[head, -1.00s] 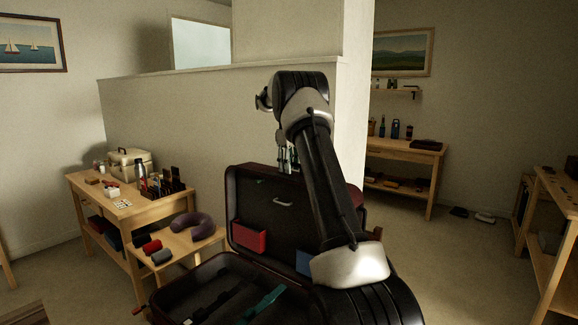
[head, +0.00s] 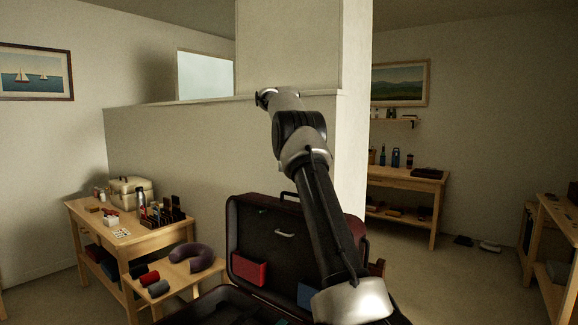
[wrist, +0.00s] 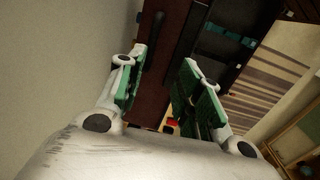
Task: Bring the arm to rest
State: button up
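My gripper (wrist: 163,60) shows in the wrist view with its two green-padded fingers apart and nothing between them. In the head view my arm rises from the lower right in front of the suitcase. Its wrist end is level with the top of the low wall, and the gripper's fingers are hidden there. The dark suitcase (head: 262,220) stands open with its lid upright. Its base is cut off by the bottom edge of the view.
A wooden table (head: 140,238) with a beige case and small items stands at left. A low bench (head: 205,275) holds a neck pillow (head: 194,257). A half wall (head: 190,150) rises behind. Another table (head: 400,178) stands at the back right, with open floor in front.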

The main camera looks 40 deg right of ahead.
dwell(0.5)
jog(key=f+m, duration=0.1)
jog(key=f, duration=0.1)
jog(key=f+m, duration=0.1)
jog(key=f, duration=0.4)
jog(key=shift+w+m, duration=0.35)
jog(key=shift+m, duration=0.05)
jog(key=shift+s+a+f+m, duration=0.2)
jog(key=shift+s+a, duration=0.1)
jog(key=shift+s, duration=0.15)
jog(key=shift+s+a+f+m, duration=0.1)
jog(key=shift+s+a+f, duration=0.05)
jog(key=shift+s+a, duration=0.2)
jog(key=s+a+t, duration=0.1)
jog(key=s+a, duration=0.6)
jog(key=s, duration=0.6)
jog(key=s+a+t, duration=0.1)
jog(key=s+a, duration=0.7)
jog(key=s, duration=0.6)
jog(key=s+a+t, duration=0.2)
jog(key=s+a, duration=0.6)
jog(key=s, duration=0.6)
jog(key=shift+a+y, duration=0.25)
jog(key=shift+y, duration=0.05)
